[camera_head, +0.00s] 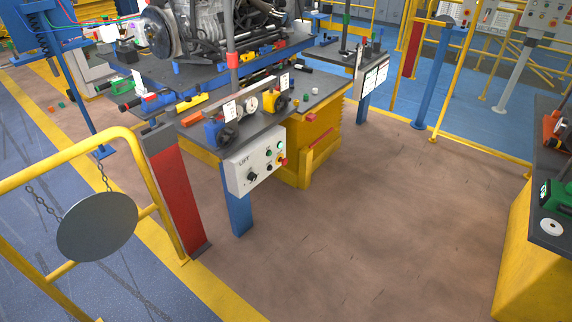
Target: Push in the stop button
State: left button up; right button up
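A pale grey control box (241,172) marked LIFT is fixed to the front of the workbench, near the middle of the view. A small red button (282,162), which looks like the stop button, sits at the box's right side. A green button (268,152) and a dark round knob (252,176) are on the same face. The red button is too small to tell whether it is pressed in. Neither of my grippers is in view, and nothing of mine touches the box.
The brown floor (340,240) in front of the box is open. A yellow railing (75,165) with a hanging grey disc (97,227) stands at the left, beside a red post (177,197). A yellow bench (525,265) with tools is at the right.

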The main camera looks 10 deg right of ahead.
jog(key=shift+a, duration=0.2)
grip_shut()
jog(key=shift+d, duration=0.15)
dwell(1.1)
